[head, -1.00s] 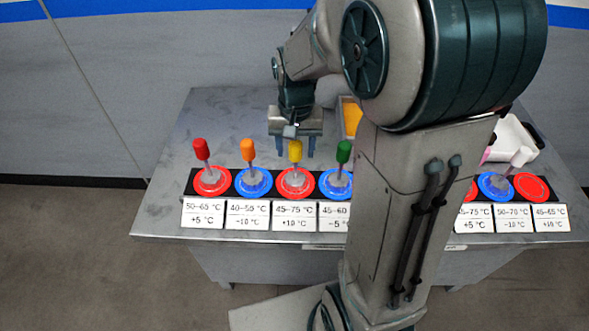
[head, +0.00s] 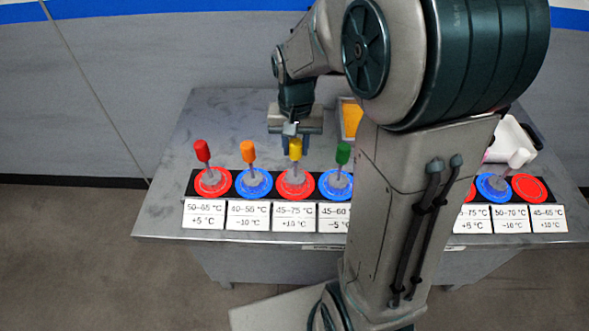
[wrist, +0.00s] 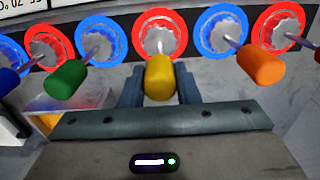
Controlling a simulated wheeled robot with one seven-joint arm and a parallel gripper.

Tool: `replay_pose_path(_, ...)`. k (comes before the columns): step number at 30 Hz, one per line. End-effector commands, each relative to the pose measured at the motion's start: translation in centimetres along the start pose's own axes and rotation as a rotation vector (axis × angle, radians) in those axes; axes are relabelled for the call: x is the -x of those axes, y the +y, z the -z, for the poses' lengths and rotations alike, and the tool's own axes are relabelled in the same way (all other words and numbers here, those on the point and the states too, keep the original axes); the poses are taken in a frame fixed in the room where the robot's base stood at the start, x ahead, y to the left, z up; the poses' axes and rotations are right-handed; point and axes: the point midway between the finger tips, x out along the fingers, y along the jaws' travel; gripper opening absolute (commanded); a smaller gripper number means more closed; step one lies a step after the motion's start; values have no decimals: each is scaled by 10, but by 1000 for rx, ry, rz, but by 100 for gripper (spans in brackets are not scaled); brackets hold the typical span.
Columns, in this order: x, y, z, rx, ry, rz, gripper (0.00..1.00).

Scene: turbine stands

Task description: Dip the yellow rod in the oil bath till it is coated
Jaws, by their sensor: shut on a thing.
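The yellow rod (head: 295,150) stands upright in a grey cup in a red ring, third from the left in the row. In the wrist view its yellow top (wrist: 159,78) lies between my two blue-grey fingers. My gripper (head: 296,142) is behind the rod in the head view and shut on it; the exact contact is hard to see. The oil bath (head: 351,120) looks like a small tray of orange liquid behind the row, partly hidden by my arm. An orange patch of it shows at the left of the wrist view (wrist: 48,122).
A red rod (head: 202,151), an orange rod (head: 248,152) and a green rod (head: 343,153) stand close by in the row. Temperature labels line the front. A white object (head: 512,140) is at the right. The table's back left is clear.

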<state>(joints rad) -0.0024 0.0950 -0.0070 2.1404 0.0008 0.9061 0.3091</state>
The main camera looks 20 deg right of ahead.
Motion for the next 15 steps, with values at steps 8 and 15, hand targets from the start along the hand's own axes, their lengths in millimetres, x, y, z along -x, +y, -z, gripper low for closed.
replay_pose_path(8, 3, 0, 0, 0, 1, 0, 0)
replay_pose_path(15, 16, 0, 0, 0, 1, 0, 0)
